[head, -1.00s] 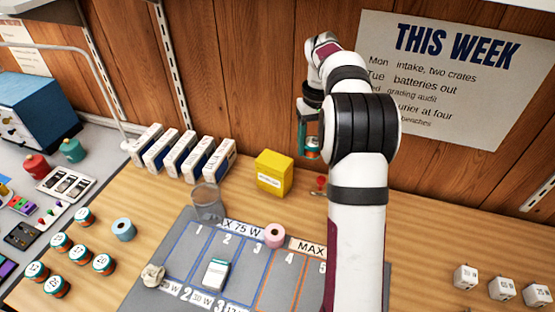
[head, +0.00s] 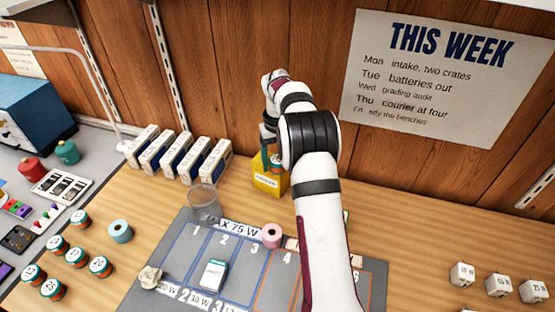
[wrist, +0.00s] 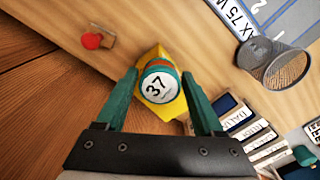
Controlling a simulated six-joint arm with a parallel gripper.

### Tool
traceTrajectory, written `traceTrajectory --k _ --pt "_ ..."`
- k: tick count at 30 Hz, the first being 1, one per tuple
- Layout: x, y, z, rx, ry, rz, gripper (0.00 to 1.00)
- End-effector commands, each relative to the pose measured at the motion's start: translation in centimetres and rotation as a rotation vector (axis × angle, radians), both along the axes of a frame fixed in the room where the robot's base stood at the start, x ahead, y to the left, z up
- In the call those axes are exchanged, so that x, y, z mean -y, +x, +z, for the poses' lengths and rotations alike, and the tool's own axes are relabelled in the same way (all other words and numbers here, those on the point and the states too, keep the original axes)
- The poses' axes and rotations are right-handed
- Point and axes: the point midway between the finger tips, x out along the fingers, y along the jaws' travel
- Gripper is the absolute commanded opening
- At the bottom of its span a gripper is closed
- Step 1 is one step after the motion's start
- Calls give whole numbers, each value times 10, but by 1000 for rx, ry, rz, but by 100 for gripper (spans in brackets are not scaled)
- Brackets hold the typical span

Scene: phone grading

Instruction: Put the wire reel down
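The wire reel, a short round piece with a white top marked 37 and teal and orange sides, is in my gripper. In the wrist view the reel (wrist: 157,86) sits between the two green fingers (wrist: 160,78). In the head view the reel (head: 277,163) shows small and partly covered by my gripper (head: 272,160), at the back of the bench. It is in line with the yellow box (head: 267,183); the yellow box (wrist: 173,107) shows behind it in the wrist view. I cannot tell the gap between reel and box.
Several similar numbered reels (head: 76,257) stand at the left. White boxes (head: 187,156) line the back left. A red knob (wrist: 92,41) is near the yellow box.

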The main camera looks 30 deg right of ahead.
Motion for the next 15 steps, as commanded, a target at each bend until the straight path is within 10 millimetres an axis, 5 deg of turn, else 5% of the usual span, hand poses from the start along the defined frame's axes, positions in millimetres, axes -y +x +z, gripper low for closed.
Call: traceTrajectory --k 11,15 --pt "0 0 2 1 -1 0 87" --pt "1 1 21 4 -2 1 87"
